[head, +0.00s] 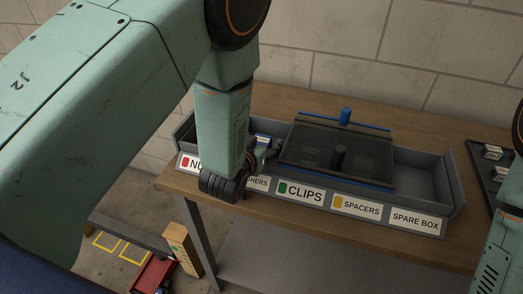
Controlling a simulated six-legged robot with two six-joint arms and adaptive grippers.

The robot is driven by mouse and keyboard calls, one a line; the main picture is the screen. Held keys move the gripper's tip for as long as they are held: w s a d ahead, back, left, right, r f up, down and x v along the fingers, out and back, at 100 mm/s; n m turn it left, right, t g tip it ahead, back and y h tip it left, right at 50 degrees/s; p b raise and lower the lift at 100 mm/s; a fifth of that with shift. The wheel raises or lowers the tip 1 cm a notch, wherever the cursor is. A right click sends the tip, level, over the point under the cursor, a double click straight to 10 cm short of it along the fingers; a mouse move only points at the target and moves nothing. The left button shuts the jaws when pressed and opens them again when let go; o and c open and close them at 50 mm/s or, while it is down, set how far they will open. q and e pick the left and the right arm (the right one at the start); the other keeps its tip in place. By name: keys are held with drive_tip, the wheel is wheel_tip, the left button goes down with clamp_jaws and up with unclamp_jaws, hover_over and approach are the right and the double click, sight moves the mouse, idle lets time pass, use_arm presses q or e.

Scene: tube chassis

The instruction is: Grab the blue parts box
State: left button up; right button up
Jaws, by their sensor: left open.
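A wide box with blue edges (384,186) and a dark, see-through top sits in the grey labelled tray (446,190), behind the CLIPS and SPACERS labels. My left gripper (266,152) is dark, open and small in view, close to the left end of this box. My left wrist partly hides it, and I cannot tell whether it touches the box. A small bit of blue with a white label (262,139) shows just behind the gripper. My right gripper is out of view.
The tray stands on a wooden bench (300,219) against a block wall. My left arm covers the tray's left part and much of the picture. A dark tray (480,165) with small labelled items is at right. A red bin (153,275) is below left.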

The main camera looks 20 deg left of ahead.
use_arm(q)
drive_tip(key=shift+s+d+r, duration=0.15)
drive_tip(key=shift+s+r, duration=0.1)
drive_tip(key=shift+r, duration=0.05)
drive_tip(key=shift+w+a+f, duration=0.2)
drive_tip(key=shift+w+f, duration=0.1)
drive_tip(key=shift+w, duration=0.05)
drive_tip(key=c, duration=0.6)
drive_tip(key=shift+s+d+r, duration=0.15)
drive_tip(key=shift+s+r, duration=0.05)
drive_tip(key=shift+s, duration=0.1)
drive_tip(key=c, duration=0.4)
drive_tip(key=shift+w, duration=0.1)
drive_tip(key=c, duration=0.3)
drive_tip(key=shift+w+f, duration=0.1)
